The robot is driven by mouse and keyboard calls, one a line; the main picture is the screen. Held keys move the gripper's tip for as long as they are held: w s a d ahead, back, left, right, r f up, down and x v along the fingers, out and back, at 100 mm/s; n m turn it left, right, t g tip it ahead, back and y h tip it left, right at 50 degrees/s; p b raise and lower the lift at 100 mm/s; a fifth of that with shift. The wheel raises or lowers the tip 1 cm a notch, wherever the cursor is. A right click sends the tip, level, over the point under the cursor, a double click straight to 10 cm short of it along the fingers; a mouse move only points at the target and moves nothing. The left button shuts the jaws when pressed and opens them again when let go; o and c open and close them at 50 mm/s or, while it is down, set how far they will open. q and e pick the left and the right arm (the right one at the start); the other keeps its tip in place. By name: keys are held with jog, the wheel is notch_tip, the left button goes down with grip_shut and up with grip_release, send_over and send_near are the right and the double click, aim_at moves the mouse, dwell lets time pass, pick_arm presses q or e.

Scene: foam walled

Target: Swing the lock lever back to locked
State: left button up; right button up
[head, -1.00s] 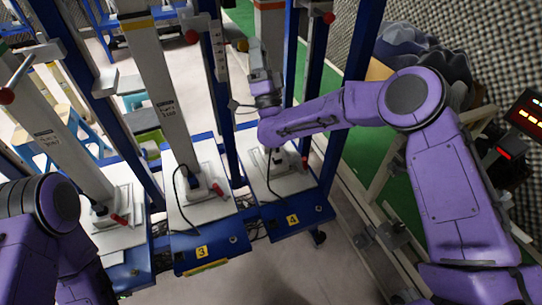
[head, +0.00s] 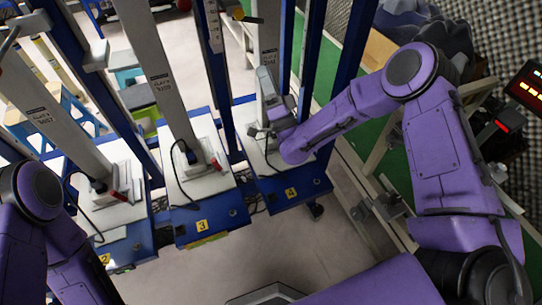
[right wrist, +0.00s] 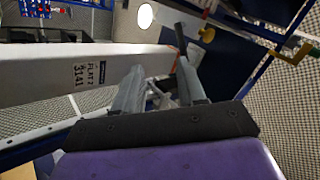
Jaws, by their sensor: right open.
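My right gripper (head: 264,74) is open, in front of the pale upright panel (head: 268,35) of bay 4. In the right wrist view its two fingers (right wrist: 160,66) stand apart, with the panel (right wrist: 60,72) to their left and nothing clearly gripped. A lever with a yellow handle (head: 240,14) sticks out near the panel's upper part; it also shows at the right of the right wrist view (right wrist: 303,50), apart from the fingers. Which one is the lock lever, I cannot tell. My left gripper is out of view.
Bay 3 has its own panel (head: 160,80) and a red handle (head: 215,163) at its foot; another red handle (head: 125,196) is further left. Blue posts (head: 313,50) flank the bays. A railing (head: 375,150) and a lit display (head: 528,92) are at right.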

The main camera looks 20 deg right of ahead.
jog(key=s+f+n+g, duration=0.1)
jog(key=s+f+g, duration=0.2)
jog(key=f, duration=0.7)
jog(key=s+a+f+n+g+h+b, duration=0.1)
jog(key=s+f+g, duration=0.3)
jog(key=f, duration=0.7)
jog(key=shift+s+a+f+g+h, duration=0.3)
jog(key=shift+g, duration=0.7)
